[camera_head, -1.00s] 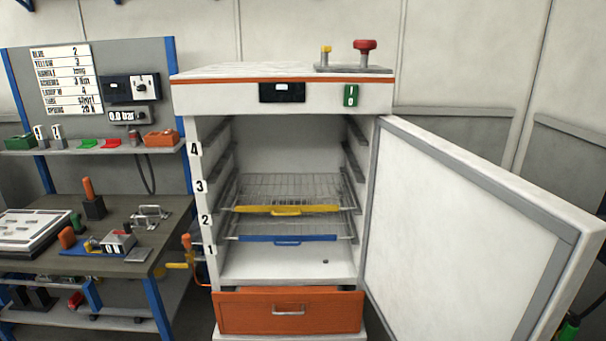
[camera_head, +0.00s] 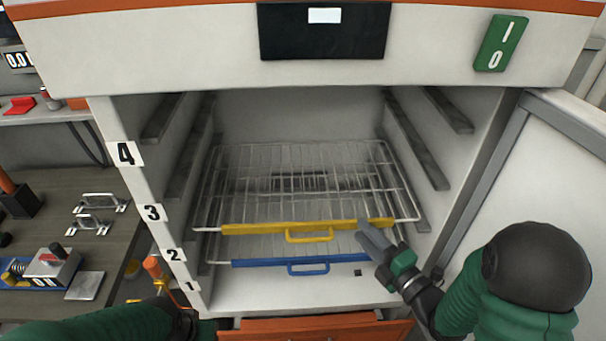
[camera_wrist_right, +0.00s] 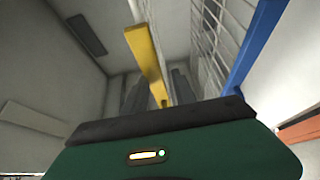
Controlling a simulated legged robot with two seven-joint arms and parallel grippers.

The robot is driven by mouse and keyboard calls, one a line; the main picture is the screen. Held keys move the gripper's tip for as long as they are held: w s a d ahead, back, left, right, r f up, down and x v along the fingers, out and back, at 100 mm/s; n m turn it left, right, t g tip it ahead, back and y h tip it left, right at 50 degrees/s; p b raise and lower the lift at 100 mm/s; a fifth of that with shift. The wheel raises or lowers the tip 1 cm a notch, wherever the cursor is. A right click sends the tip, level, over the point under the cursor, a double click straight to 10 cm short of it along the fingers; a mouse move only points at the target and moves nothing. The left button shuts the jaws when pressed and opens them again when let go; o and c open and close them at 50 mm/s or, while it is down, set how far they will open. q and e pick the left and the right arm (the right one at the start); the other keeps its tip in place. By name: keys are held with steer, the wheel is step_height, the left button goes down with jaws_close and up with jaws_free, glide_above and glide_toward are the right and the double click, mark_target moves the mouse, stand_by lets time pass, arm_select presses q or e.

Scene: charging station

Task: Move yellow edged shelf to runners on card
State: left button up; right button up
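The yellow edged shelf (camera_head: 265,228) is a wire rack inside the open oven, its front bar just above the blue edged shelf (camera_head: 262,263). The left end of the yellow bar lies between labels 2 and 3 in the picture. My right gripper (camera_head: 366,230) is at the right part of the yellow bar, right of its handle. In the right wrist view, grey fingers (camera_wrist_right: 160,92) stand apart with the yellow bar (camera_wrist_right: 148,58) between them; contact cannot be told. My left forearm shows at the bottom left; its gripper is out of sight. The card is out of view now.
Number labels 1 to 4 run up the oven's left post, such as label 3 (camera_head: 151,213). Bare runners (camera_head: 415,138) line the walls above the shelves. The open door (camera_head: 570,140) is on the right, an orange drawer (camera_head: 320,329) below, a workbench (camera_head: 120,225) left.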

mark_target(340, 207)
steer(key=p+x, duration=0.1)
steer(key=x, duration=0.8)
steer(key=shift+s+a+r+p, duration=0.1)
steer(key=shift+r+p, duration=0.05)
steer(key=shift+p, duration=0.25)
steer(key=shift+w+a, duration=0.3)
steer(key=shift+a, duration=0.1)
steer(key=shift+w, duration=0.1)
steer(key=shift+c, duration=0.3)
steer(key=shift+c, duration=1.1)
steer(key=shift+d, duration=0.1)
jaws_close()
